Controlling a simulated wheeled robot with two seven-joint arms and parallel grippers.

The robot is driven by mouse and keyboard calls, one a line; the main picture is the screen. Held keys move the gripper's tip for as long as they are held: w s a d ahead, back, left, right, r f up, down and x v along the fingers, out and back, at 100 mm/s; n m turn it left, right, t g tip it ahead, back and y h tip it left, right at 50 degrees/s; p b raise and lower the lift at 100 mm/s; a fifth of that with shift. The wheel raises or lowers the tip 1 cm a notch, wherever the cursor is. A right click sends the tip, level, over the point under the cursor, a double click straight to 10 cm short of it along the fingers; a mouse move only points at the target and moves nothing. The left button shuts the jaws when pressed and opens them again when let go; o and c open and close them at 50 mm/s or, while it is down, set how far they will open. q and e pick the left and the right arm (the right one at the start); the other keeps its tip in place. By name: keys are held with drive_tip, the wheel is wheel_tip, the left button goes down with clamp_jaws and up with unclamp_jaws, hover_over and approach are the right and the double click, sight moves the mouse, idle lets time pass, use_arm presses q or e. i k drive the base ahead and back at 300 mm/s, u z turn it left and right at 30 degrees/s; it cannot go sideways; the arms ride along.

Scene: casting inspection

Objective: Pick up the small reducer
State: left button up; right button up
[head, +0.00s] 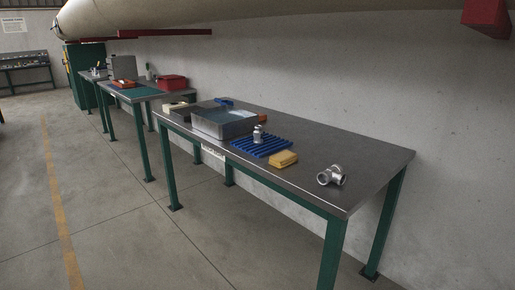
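A small silver metal fitting (258,134) stands upright at the back edge of the blue slatted rack (262,146); it looks like the small reducer, but its exact shape is hard to tell at this size. A larger silver pipe fitting (331,176) with round openings lies on the bare table top to the right. Both are on the near grey table (365,152). Neither of my grippers shows in the head view.
A yellow block (283,159) lies just right of the rack. A grey metal tray (223,122) stands to its left, with blue and orange items behind. The table's right end is mostly clear. Green legs (333,255) stand on open floor (130,225); more tables stand far left.

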sight(259, 134)
drive_tip(key=u, duration=0.85)
drive_tip(key=i, duration=1)
drive_tip(key=u, duration=0.5)
drive_tip(key=i, duration=1.2)
drive_tip(key=z, duration=0.45)
